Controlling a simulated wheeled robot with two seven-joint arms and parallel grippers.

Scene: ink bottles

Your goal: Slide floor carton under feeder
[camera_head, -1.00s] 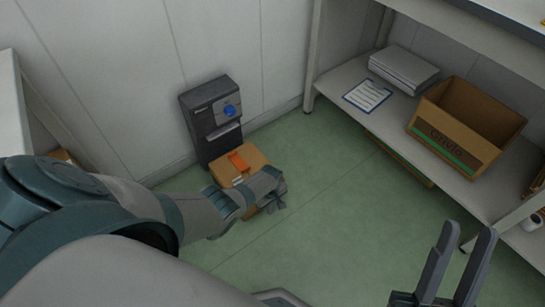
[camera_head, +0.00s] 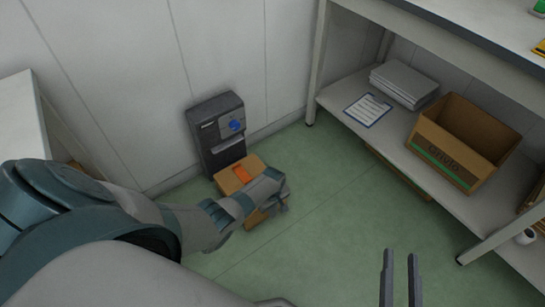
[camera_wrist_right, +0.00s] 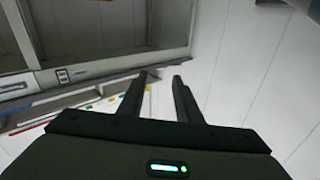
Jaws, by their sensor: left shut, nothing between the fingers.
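The floor carton (camera_head: 229,184) is a small brown box with an orange patch on top. It sits on the green floor right in front of the feeder (camera_head: 218,130), a dark grey unit with a blue round part against the wall. I cannot tell whether carton and feeder touch. My left gripper (camera_head: 281,200) is shut and empty at the carton's near right side, and my left forearm hides part of the carton. My right gripper (camera_head: 401,256) is open and empty above the floor at the lower right; its two separated fingers also show in the right wrist view (camera_wrist_right: 163,82).
A shelf unit at right holds an open cardboard box (camera_head: 440,160), a clipboard (camera_head: 368,110) and a stack of paper (camera_head: 404,80) on its lower board. A white cabinet (camera_head: 20,120) stands at left. The floor (camera_head: 330,190) between carton and shelf is clear.

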